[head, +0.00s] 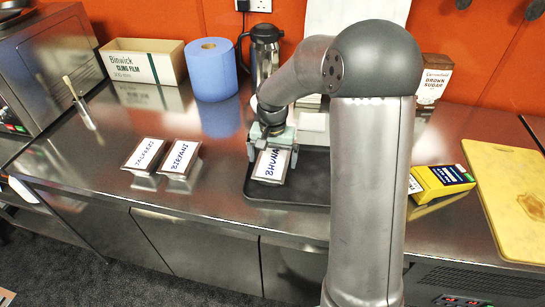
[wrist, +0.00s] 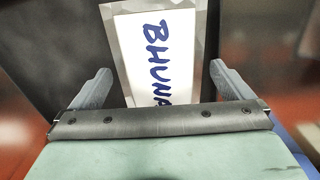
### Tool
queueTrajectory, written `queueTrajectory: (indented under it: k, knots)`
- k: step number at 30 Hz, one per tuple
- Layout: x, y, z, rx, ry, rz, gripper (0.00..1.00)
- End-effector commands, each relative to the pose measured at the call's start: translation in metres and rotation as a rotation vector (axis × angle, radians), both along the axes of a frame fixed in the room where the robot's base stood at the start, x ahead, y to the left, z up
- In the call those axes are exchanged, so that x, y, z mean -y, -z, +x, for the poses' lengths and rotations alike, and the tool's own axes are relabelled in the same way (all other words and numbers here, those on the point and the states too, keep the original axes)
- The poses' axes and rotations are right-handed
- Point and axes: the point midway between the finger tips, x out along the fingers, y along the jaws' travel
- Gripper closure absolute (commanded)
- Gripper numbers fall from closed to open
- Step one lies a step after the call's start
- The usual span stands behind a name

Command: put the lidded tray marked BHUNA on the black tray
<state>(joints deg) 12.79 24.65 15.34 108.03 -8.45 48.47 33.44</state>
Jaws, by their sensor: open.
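The lidded tray marked BHUNA (head: 271,166) has a white label with blue lettering and a silvery rim. It lies over the left part of the black tray (head: 312,190) on the steel counter; it appears to rest there. In the wrist view the BHUNA tray (wrist: 155,50) shows between and beyond the fingers. My gripper (head: 268,145) is at the back end of the BHUNA tray. In the wrist view my gripper (wrist: 160,88) has its fingers apart, one on each side of the label, with a gap to each edge. My arm hides part of the black tray.
Two other lidded trays, the left one (head: 145,155) and the right one (head: 180,159), sit left of the black tray. A blue paper roll (head: 211,70), a flask (head: 264,55) and a cling film box (head: 144,62) stand behind. A yellow box (head: 441,181) and yellow board (head: 510,190) lie right.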

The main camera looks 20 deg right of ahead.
Motion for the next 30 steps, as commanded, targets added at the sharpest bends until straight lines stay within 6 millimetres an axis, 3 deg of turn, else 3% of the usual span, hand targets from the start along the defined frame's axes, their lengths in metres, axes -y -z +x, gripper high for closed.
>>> queueTrajectory:
  k: [12,21,23,25,30]
  knots:
    - [0.000,-0.083,0.001,0.005,0.000,0.000,0.00]
    - [-0.001,-0.117,-0.005,0.003,-0.009,-0.003,0.00]
    - [-0.002,-0.120,-0.018,0.004,-0.035,-0.010,0.00]
    - [-0.005,-0.122,-0.045,0.007,-0.087,-0.021,0.00]
    - [-0.008,-0.112,-0.143,0.019,-0.264,-0.038,0.00]
